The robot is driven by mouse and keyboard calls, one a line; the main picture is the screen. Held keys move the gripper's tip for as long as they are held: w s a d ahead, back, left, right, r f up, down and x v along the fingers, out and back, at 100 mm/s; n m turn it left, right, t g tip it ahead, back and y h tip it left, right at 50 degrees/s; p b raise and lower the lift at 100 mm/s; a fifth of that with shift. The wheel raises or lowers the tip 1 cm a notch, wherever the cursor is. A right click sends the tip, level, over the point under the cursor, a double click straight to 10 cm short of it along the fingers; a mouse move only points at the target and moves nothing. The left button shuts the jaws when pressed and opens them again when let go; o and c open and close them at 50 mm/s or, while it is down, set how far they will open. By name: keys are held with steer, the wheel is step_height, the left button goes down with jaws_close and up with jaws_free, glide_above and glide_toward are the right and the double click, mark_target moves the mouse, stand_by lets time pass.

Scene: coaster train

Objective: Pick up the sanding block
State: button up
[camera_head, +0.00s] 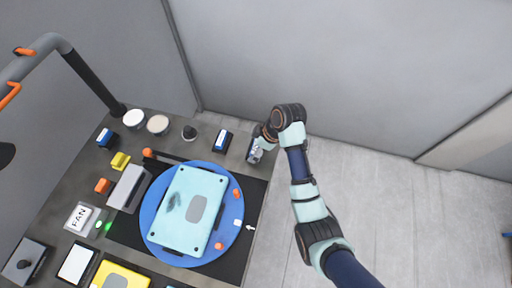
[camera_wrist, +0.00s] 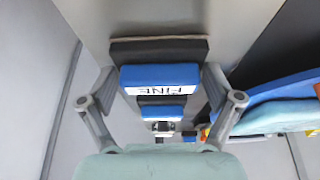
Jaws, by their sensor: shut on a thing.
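The sanding block (camera_wrist: 160,76) is blue, with a white label reading "FINE" upside down in the wrist view and a dark base. My gripper (camera_wrist: 160,82) is shut on it, one finger at each side. In the head view my gripper (camera_head: 256,152) is at the far right corner of the workbench (camera_head: 235,170) and mostly hides the block. I cannot tell whether the block's base touches the bench. A similar blue and white block (camera_head: 222,140) stands just left of my gripper; another (camera_head: 106,138) is at the far left.
A blue turntable (camera_head: 150,223) carries a pale teal panel (camera_head: 187,235) left of my arm. Two round tins (camera_head: 133,119) (camera_head: 158,124) and a dark knob (camera_head: 189,132) line the back edge. A curved pipe (camera_head: 90,80) rises at the back left. Floor right of the bench is clear.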

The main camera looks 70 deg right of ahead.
step_height(320, 180, up, 20)
steer(key=p, duration=1.2)
